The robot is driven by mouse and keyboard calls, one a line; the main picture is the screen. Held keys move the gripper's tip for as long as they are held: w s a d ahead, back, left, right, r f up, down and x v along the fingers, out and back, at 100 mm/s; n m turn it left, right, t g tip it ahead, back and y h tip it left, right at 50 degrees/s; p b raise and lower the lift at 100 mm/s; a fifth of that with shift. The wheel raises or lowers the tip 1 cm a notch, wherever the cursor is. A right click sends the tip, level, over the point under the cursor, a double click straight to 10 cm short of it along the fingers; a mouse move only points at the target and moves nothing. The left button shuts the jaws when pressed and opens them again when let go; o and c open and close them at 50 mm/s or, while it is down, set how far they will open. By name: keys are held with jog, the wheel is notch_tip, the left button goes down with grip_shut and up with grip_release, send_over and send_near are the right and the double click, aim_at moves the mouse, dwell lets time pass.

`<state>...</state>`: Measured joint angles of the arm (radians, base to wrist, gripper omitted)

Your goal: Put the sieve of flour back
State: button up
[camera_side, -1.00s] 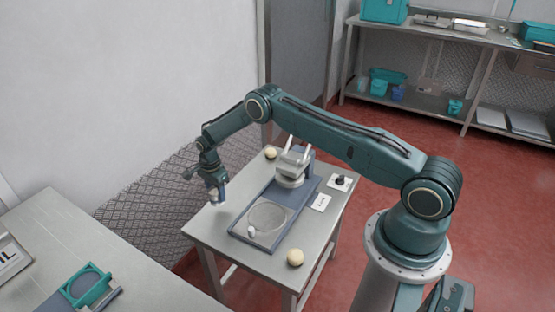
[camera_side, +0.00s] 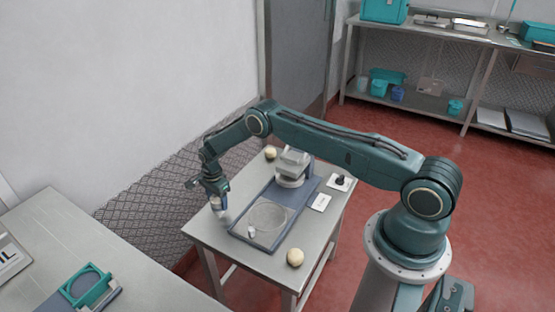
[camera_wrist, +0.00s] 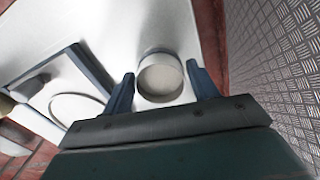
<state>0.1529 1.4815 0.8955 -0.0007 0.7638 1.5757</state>
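My gripper (camera_side: 218,199) is over the left part of the metal table. In the wrist view, its two fingers (camera_wrist: 160,77) are spread, one on each side of a round, pale, short cylinder, which looks like the sieve (camera_wrist: 160,78). A thin gap shows between the sieve and each finger. Its round face is toward the camera, with a pale fill. In the side view the sieve (camera_side: 223,213) is a small whitish shape just below the fingers. Whether it rests on the table is hard to tell.
The wall mesh (camera_side: 160,185) is close on the left.

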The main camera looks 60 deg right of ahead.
aim_at(217, 199)
jog(key=shift+o, duration=0.9)
notch_tip(217, 199, up, 12)
jog(key=shift+r, duration=0.15)
dwell(0.6)
